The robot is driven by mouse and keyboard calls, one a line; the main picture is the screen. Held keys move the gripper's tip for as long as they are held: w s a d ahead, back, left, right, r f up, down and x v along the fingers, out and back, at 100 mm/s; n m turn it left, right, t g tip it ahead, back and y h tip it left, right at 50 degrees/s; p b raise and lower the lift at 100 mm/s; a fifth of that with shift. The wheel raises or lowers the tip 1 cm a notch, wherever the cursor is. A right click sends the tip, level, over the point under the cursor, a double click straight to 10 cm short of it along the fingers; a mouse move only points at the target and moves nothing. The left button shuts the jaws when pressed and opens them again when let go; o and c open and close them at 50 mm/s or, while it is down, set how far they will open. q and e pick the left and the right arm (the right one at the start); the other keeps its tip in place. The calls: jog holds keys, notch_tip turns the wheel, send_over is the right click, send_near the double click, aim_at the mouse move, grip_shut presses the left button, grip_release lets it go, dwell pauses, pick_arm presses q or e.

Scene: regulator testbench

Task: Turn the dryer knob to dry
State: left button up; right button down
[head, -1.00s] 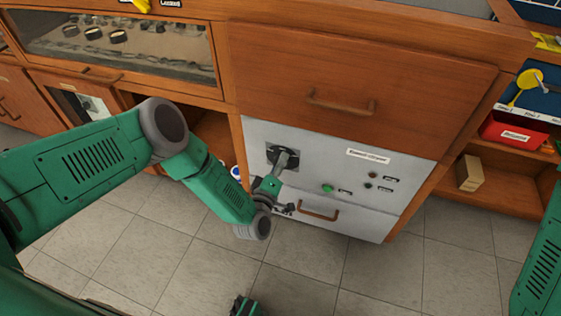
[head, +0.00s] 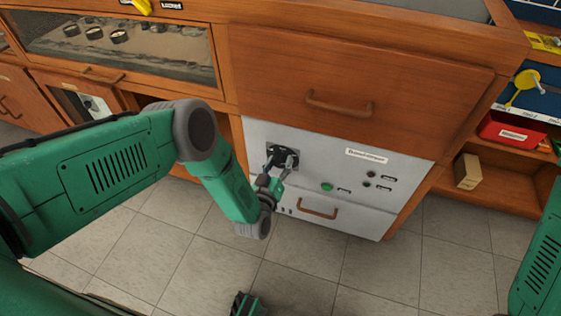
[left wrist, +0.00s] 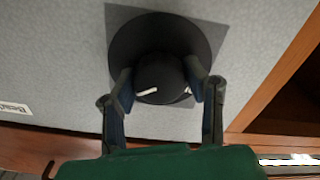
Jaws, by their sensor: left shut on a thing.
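The dryer knob (left wrist: 159,75) is black and round with a white pointer line, on a dark square plate (left wrist: 210,35) in the left wrist view. It sits on the white panel (head: 320,165) of the dryer in the head view, where my gripper partly hides it. My left gripper (head: 279,162) is at the knob. In the left wrist view its two fingers (left wrist: 160,88) stand on either side of the knob, shut on it. The pointer line points to the left and slightly down in that view. My right gripper (head: 245,305) shows only in part at the bottom edge of the head view.
The panel has a green button (head: 326,187), small dark indicators and a drawer handle (head: 318,209) below. A wooden drawer (head: 350,80) is above it. An open shelf at right holds a red bin (head: 510,131) and a small box (head: 468,172). The tiled floor in front is clear.

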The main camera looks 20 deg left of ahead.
pick_arm(q)
jog(key=shift+s+a+f+m, duration=0.2)
jog(key=shift+f+m, duration=0.1)
jog(key=shift+m, duration=0.1)
jog(key=o, duration=1.1)
jog(key=shift+o, duration=0.3)
jog(key=shift+r, duration=0.15)
jog(key=s, duration=1.2)
jog(key=shift+a, duration=0.15)
